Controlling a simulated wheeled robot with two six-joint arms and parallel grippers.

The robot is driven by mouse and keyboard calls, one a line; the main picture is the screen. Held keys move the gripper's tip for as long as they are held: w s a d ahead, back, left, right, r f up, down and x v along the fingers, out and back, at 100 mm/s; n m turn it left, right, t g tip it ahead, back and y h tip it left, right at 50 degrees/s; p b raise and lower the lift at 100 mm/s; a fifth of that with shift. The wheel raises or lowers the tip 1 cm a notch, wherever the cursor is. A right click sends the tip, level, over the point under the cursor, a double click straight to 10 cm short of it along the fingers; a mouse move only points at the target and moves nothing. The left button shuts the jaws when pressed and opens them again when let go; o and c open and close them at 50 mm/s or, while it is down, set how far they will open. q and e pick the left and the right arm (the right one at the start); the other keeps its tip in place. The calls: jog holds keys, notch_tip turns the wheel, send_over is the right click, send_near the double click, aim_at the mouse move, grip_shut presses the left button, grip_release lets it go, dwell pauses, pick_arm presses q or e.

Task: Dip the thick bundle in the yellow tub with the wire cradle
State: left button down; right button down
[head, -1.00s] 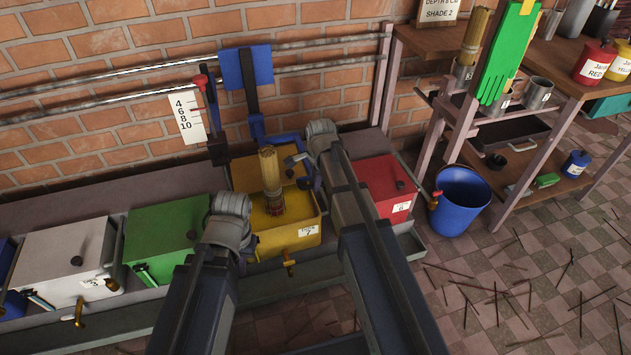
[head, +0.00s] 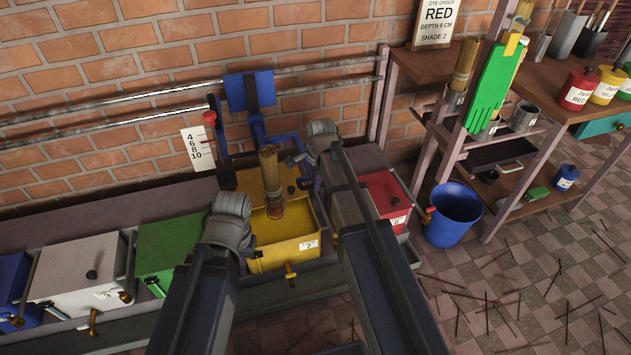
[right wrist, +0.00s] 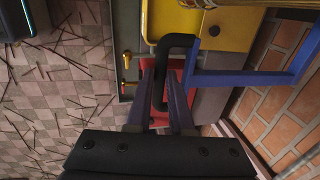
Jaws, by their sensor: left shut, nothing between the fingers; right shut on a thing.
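The yellow tub (head: 262,264), labelled 7, stands in the row of tubs with its top open. The thick bundle (head: 270,172) of tan sticks is upright over the opening, its lower end reddish. I cannot tell if that end touches the dye. My right gripper (head: 301,160) is shut on the cradle's dark handle (right wrist: 178,40), right of the bundle. My left gripper (head: 243,246) is shut and empty at the tub's left front, its fingertips largely hidden by its wrist.
A white scale (head: 198,149) marked 4 to 10 stands behind left. Green (head: 170,244) and white (head: 80,276) tubs are to the left; a red tub (head: 385,195) is to the right. A blue bucket (head: 454,217) stands by the shelf. A sign (head: 436,22) reads RED, depth 8 cm.

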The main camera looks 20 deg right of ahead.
jog(key=c, duration=0.8)
grip_release()
jog(key=shift+r, duration=0.15)
jog(key=r+p, duration=0.2)
jog(key=s+r+p, duration=0.1)
jog(key=r+p, duration=0.4)
jog(key=shift+s+r+p, duration=0.25)
jog(key=shift+p, duration=0.05)
jog(key=s+a+r+n+p, duration=0.4)
jog(key=s+r+n+p, duration=0.3)
jog(key=s+a+r+n+g+p, duration=0.1)
jog(key=s+a+r+n+p, duration=0.3)
jog(key=s+r+n+p, duration=0.3)
jog(key=s+a+r+n+g+h+p, duration=0.1)
jog(key=s+a+r+n+p, duration=0.4)
jog(key=s+r+n+p, duration=0.2)
jog(key=shift+s+r+p, duration=0.2)
jog(key=shift+r+p, duration=0.15)
jog(key=shift+p, duration=0.15)
